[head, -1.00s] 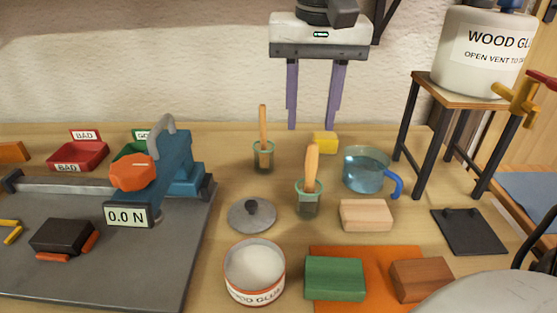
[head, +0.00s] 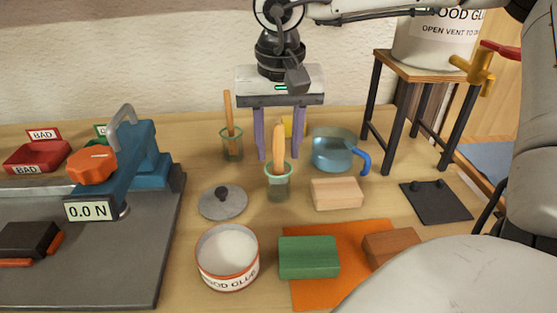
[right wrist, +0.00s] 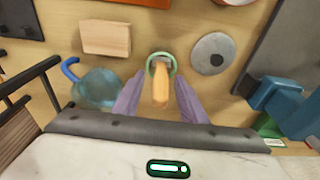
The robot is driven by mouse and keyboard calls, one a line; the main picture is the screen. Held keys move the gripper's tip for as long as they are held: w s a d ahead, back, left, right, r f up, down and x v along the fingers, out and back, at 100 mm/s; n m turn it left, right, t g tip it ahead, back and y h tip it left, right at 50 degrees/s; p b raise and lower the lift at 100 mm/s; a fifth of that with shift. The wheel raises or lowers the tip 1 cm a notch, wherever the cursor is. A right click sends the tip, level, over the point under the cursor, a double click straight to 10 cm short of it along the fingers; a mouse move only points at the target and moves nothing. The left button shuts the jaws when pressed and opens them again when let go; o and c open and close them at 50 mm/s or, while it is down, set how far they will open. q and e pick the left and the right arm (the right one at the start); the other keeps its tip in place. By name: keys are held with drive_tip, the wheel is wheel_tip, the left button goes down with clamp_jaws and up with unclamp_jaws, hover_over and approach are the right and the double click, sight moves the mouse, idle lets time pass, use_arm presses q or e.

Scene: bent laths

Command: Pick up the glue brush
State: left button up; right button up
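Two wooden-handled brushes stand in green-rimmed glass jars: one brush (head: 278,148) in the nearer jar (head: 278,185), the other brush (head: 229,110) in the jar (head: 233,146) further back to the left. I cannot tell by looks which is the glue brush. My right gripper (head: 279,157) is open, its two purple fingers pointing down at the nearer brush. In the right wrist view, this brush's handle (right wrist: 160,88) shows between the spread fingers, apart from both, with the jar rim around its base. My left gripper is not in view.
A blue-handled pot of water (head: 335,150) and a pale wood block (head: 337,194) stand right of the nearer jar. A grey lid (head: 222,203) and an open glue tin (head: 228,257) are front left.

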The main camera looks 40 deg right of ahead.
drive_tip(key=shift+c, duration=0.4)
clamp_jaws()
drive_tip(key=shift+r, duration=0.15)
wheel_tip(320, 180, up, 10)
drive_tip(key=shift+f+p, duration=0.1)
drive_tip(key=shift+p, duration=0.5)
